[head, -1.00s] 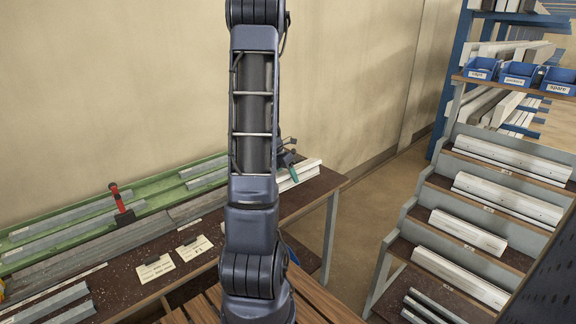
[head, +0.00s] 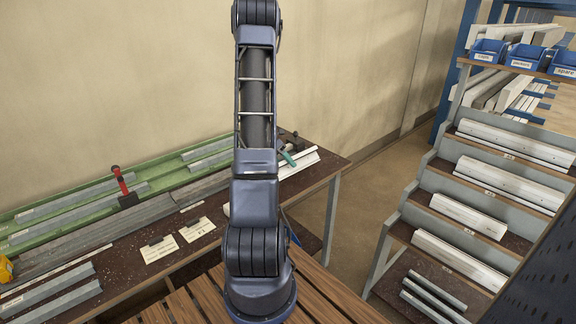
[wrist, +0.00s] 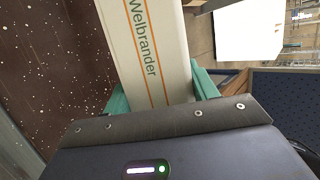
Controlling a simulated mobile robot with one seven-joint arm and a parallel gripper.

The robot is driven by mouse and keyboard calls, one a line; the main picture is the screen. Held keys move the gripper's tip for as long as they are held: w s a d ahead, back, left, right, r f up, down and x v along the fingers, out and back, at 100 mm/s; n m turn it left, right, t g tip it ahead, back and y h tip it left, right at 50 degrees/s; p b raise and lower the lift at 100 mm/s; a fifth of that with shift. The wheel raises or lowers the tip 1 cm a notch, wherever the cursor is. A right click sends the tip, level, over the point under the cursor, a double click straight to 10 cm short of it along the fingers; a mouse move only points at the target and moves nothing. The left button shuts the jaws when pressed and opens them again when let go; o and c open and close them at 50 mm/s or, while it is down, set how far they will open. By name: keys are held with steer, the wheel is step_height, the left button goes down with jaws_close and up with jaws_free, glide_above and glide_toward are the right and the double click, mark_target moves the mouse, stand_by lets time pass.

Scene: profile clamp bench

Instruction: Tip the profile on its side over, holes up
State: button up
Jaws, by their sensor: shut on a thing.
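The white profile (head: 303,163) lies at the right end of the dark workbench, partly hidden behind my arm in the head view. In the wrist view the profile (wrist: 152,40) runs up between my fingers, with a printed "Welbrander" label and orange lines on the face towards me. I cannot make out any holes on it. My gripper (wrist: 161,92) is shut on the profile, one teal finger on each side. In the head view only a teal part of my gripper (head: 289,158) shows; whether the profile touches the bench top is unclear.
A green tray (head: 60,212) with grey profiles and a red-handled clamp (head: 122,186) lies along the wall. Two paper cards (head: 196,228) lie on the workbench (head: 215,247). A stepped rack (head: 430,165) with white profiles stands right, below blue bins (head: 488,51). Floor between is clear.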

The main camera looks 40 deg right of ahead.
steer(key=shift+w+f, duration=0.1)
steer(key=shift+f, duration=2)
steer(key=o, duration=1.3)
steer(key=shift+o, duration=0.2)
steer(key=shift+w+r, duration=0.1)
steer(key=v, duration=0.6)
steer(key=shift+w+r, duration=0.2)
steer(key=shift+w, duration=0.1)
steer(key=shift+a+r, duration=0.1)
steer(key=shift+r, duration=0.05)
steer(key=shift+r, duration=2.85)
